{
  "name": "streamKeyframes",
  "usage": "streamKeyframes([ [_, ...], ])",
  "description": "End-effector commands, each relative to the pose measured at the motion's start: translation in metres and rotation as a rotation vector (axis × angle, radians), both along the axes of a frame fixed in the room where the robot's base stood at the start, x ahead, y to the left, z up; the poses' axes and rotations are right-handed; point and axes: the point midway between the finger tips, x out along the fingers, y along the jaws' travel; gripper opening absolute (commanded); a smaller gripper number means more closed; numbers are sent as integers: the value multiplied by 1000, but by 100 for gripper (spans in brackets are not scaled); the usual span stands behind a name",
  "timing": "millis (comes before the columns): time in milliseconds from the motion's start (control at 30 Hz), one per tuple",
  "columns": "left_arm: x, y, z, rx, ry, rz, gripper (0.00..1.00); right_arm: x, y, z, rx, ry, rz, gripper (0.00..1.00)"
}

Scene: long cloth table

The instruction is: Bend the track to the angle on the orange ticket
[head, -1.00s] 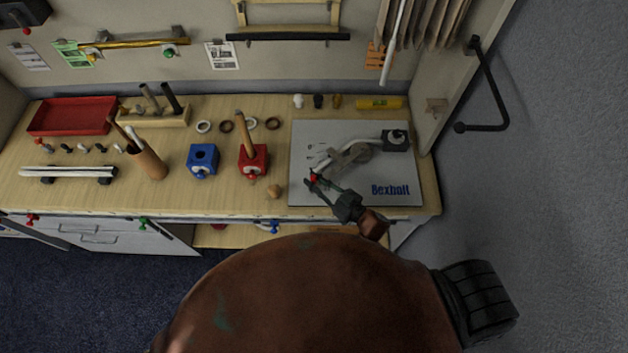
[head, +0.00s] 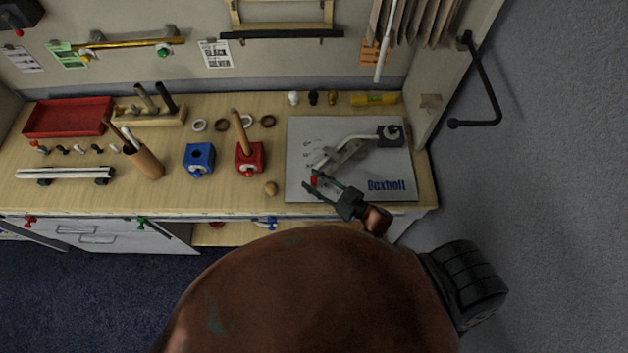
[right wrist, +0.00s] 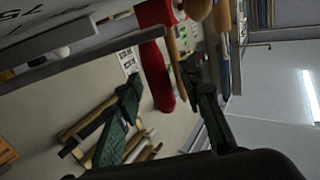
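The white track (head: 362,136) lies on the bending plate (head: 300,128) marked Bexholt. Its right end sits in a dark clamp block (head: 391,133), and it appears bent toward the lower left. A grey lever (head: 345,158) lies beside it, with a red handle (head: 314,181) at its near end. My right gripper (head: 314,184) is open, its fingers on either side of the red handle. The right wrist view shows the red handle (right wrist: 155,60) between the spread green-padded fingers; contact is unclear. The orange ticket (head: 374,52) hangs on the back wall, too small to read. My left gripper is out of view.
A red block (head: 249,158) with a wooden peg, a blue block (head: 199,160) and a wooden knob (head: 270,188) stand left of the plate. A yellow level (head: 375,99) lies behind it. A side panel with a black rail (head: 490,85) bounds the right.

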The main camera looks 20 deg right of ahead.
Motion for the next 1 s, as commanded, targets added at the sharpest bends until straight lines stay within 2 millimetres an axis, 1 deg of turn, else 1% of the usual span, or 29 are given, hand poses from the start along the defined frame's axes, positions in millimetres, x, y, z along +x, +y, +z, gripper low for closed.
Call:
streamKeyframes([
  [100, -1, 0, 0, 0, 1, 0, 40, 0, 0, 0, -1, -1, 1, 35],
  [200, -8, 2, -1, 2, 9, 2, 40, -1, -1, 0, -1, 0, 0, 35],
  [333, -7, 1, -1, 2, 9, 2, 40, -10, -7, -1, -3, 2, 0, 35],
  [733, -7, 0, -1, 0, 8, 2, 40, -76, -52, -1, -2, 3, 0, 35],
  [833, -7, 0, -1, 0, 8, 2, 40, -87, -60, -1, -2, 2, 0, 35],
  [1000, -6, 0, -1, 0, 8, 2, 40, -98, -67, 0, -1, -1, 0, 35],
])
